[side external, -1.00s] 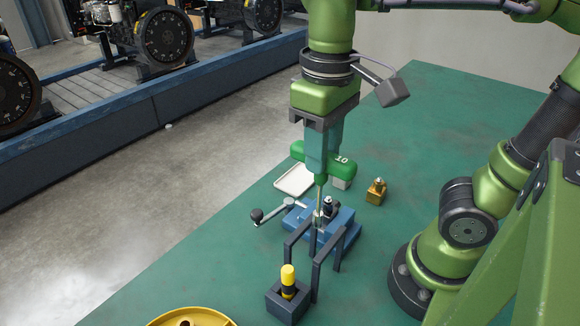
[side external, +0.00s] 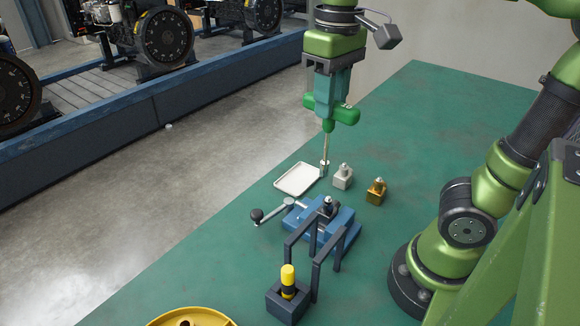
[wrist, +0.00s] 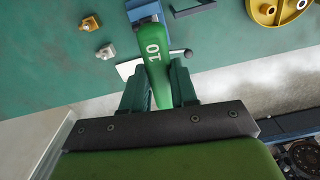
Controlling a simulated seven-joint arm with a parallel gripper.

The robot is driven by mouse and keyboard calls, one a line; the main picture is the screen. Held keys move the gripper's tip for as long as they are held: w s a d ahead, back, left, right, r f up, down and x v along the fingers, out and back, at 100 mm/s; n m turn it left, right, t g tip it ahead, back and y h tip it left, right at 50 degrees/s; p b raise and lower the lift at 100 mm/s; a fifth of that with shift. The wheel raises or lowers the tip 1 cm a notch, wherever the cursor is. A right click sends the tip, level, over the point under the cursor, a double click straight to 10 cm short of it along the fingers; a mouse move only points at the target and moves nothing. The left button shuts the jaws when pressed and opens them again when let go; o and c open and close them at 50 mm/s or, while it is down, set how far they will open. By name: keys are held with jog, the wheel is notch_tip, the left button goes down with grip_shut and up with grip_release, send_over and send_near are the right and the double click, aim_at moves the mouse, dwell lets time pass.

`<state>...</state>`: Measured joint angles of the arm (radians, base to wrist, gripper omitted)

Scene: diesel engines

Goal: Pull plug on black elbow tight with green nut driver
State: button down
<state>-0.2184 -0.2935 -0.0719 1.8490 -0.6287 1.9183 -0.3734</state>
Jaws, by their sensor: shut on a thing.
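My gripper (side external: 333,100) is shut on the green nut driver (side external: 346,115), whose handle shows a white 10 in the wrist view (wrist: 153,52). The driver hangs upright, its thin shaft down and the metal socket (side external: 324,169) at its lower end. The socket is in the air, apart from the elbow, and appears beside the white tray's right end. The black elbow (side external: 328,204) sits on the blue vise (side external: 340,222), lower in the side view. The plug on it is too small to make out clearly.
The white tray (side external: 296,179), a silver fitting block (side external: 343,180) and a brass fitting block (side external: 376,192) stand behind the vise. A dark frame (side external: 314,265) and a yellow-topped tool in a dark holder (side external: 286,304) are in front. A yellow wheel (side external: 190,317) lies at the bottom edge.

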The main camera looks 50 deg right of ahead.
jog(key=d+f+n, duration=0.1)
jog(key=d+f, duration=0.2)
jog(key=f, duration=0.3)
jog(key=shift+w+f, duration=0.2)
jog(key=shift+f, duration=0.2)
dwell(0.4)
jog(key=shift+d+f, duration=0.1)
jog(key=shift+f, duration=0.35)
dwell(0.6)
jog(key=shift+f, duration=0.55)
dwell(0.7)
